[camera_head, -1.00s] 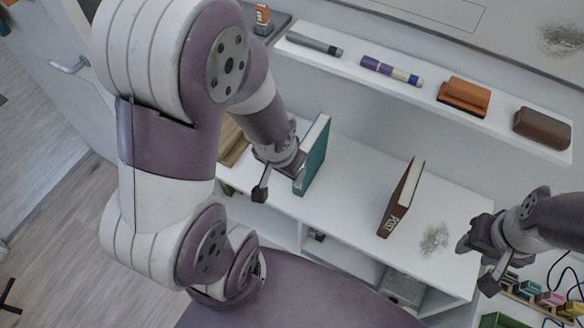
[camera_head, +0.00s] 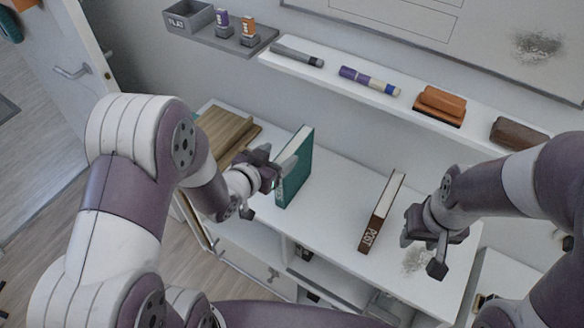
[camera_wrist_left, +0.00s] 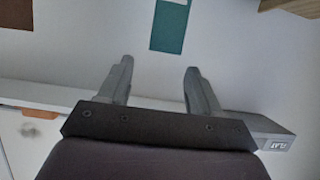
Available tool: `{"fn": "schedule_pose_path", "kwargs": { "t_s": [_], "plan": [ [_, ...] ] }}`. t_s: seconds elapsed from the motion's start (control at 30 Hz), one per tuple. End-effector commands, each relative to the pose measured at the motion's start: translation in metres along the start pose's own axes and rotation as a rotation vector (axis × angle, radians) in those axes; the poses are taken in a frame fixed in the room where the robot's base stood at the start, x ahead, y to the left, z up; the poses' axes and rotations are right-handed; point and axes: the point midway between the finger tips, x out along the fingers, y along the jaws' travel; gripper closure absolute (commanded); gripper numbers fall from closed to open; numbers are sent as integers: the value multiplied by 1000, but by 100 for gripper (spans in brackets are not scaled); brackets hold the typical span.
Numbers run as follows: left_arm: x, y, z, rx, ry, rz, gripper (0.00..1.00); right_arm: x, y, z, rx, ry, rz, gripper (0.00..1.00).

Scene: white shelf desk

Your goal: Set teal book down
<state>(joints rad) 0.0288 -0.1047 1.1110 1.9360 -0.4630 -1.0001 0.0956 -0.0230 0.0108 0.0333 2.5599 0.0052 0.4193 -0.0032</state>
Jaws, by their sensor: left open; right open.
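The teal book (camera_head: 296,171) stands upright on the white desk shelf (camera_head: 330,190), left of the brown book (camera_head: 381,213). My left gripper (camera_head: 284,163) is open beside the teal book's left face in the head view, and overlaps part of it. In the left wrist view, the teal book (camera_wrist_left: 170,26) lies beyond the open, empty fingers (camera_wrist_left: 157,78), apart from them. My right gripper (camera_head: 425,242) is open and empty at the right, near the brown book.
Wooden pieces (camera_head: 226,130) lie at the shelf's left end. The brown book stands upright, slightly tilted. Above, a narrow ledge (camera_head: 404,98) carries markers, an orange item (camera_head: 440,104) and a brown case (camera_head: 519,132). Shelf surface between the two books is clear.

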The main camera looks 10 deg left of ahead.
Motion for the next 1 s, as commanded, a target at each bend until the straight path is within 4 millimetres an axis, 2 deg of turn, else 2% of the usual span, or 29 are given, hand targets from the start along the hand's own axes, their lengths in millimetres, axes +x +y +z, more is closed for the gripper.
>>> {"fn": "schedule_pose_path", "kwargs": {
  "t_s": [0.4,0.63,0.8,0.83,1.0],
  "plan": [
    [60,0,3,0,-3,-1,36,-11,0,-1,0,0,0,57],
    [62,-1,3,-1,-3,-2,36,-10,0,-1,0,0,0,57],
    [62,-1,3,-1,-3,-2,92,-10,0,-1,0,0,0,57],
    [62,-1,3,-1,-3,-2,100,-10,0,-1,0,0,0,57],
    [62,-1,3,0,-3,-2,100,-10,0,-1,0,0,0,57]
  ]
}}
